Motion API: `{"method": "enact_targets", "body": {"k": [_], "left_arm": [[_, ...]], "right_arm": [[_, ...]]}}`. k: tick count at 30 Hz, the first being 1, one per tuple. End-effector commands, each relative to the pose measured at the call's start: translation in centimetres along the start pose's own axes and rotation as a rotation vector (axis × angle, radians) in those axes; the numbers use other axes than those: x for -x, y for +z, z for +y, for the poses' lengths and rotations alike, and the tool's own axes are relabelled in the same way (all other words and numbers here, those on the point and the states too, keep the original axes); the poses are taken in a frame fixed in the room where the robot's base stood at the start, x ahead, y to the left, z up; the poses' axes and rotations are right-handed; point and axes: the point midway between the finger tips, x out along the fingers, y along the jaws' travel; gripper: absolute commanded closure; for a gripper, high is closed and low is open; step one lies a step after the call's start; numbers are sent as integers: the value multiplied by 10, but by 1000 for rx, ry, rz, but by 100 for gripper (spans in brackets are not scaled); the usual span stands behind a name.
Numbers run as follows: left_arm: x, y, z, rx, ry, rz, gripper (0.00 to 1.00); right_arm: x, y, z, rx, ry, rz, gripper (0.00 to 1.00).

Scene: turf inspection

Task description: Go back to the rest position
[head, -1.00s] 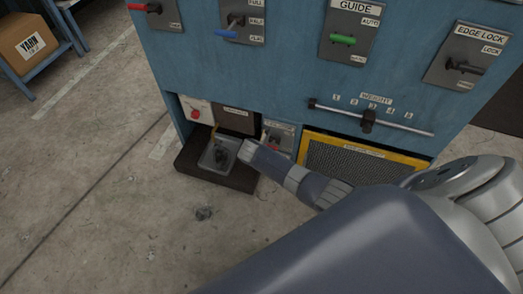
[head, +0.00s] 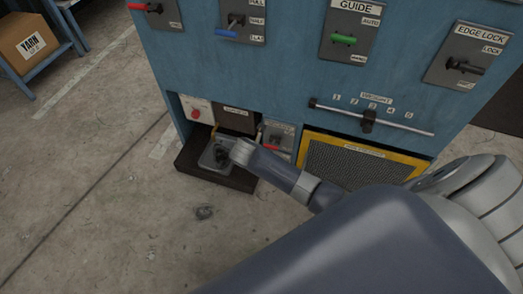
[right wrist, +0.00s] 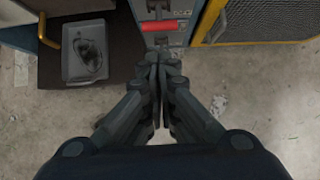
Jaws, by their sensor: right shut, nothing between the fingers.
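My right gripper (right wrist: 158,68) is shut and empty in the right wrist view, in front of the machine's lower panel and over the floor. In the head view my right arm reaches in from the lower right, its wrist end beside a shallow tray (head: 207,163); I cannot make out the fingers there. The tray (right wrist: 75,75) is left of the gripper in the wrist view and holds a dark looped thing. My left gripper is not in view.
A blue machine (head: 280,75) with several levers and a weight slider (head: 368,121) stands ahead. A yellow-framed mesh panel (head: 350,165) is low on it. A box marked YARN (head: 28,45) sits on a blue rack at far left. The concrete floor at left is clear.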

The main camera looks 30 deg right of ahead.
Motion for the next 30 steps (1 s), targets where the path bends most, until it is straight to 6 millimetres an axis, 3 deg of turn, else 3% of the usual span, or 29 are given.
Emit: {"method": "enact_targets", "body": {"k": [10, 14, 17, 21, 30], "left_arm": [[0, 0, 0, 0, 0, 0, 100], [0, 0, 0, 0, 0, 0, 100], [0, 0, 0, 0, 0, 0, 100], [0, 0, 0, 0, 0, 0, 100], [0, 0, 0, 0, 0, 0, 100]], "right_arm": [[-1, -1, 0, -5, 1, 2, 100], [-6, -21, -7, -88, 6, 36, 100], [-14, -56, -19, -253, 11, 96, 100], [-23, -118, -43, -585, -6, 207, 100], [-24, -238, -107, -1349, -166, 398, 100]]}}
